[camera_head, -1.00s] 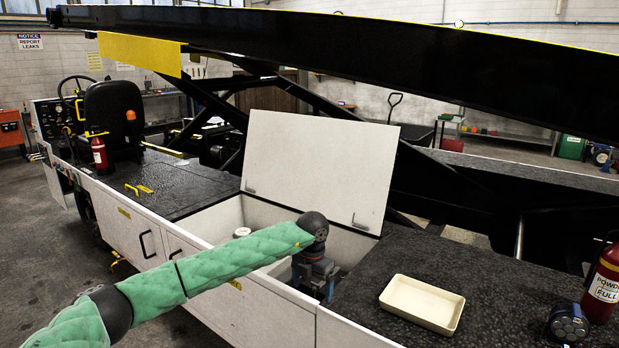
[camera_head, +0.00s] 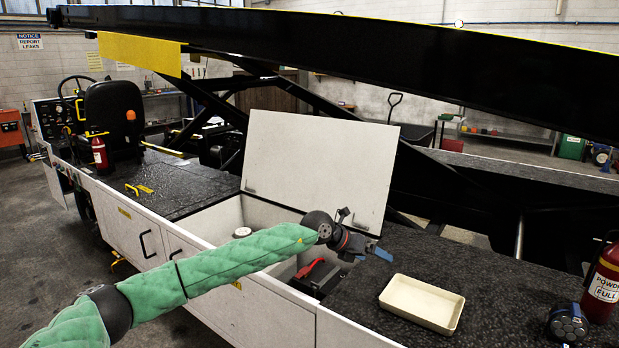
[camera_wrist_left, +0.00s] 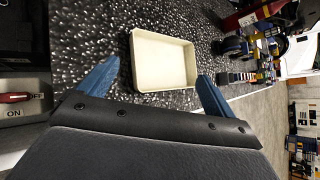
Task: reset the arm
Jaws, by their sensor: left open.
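My left arm, in a green sleeve, reaches in from the left in the head view. Its left gripper (camera_head: 380,250) is raised above the right edge of the open compartment and points right. In the left wrist view the two blue fingers of the left gripper (camera_wrist_left: 152,85) are spread wide apart with nothing between them. An empty cream tray (camera_head: 422,303) lies on the black textured deck, right of and below the gripper in the head view. The tray also shows in the left wrist view (camera_wrist_left: 160,62), beyond the fingers. My right gripper is not in view.
The open compartment (camera_head: 222,224) has its white lid (camera_head: 318,165) standing upright behind my arm. It holds a dark item with a red handle (camera_head: 310,267) and a white round item (camera_head: 242,232). A fire extinguisher (camera_head: 603,287) and a dark round object (camera_head: 567,323) stand at the right.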

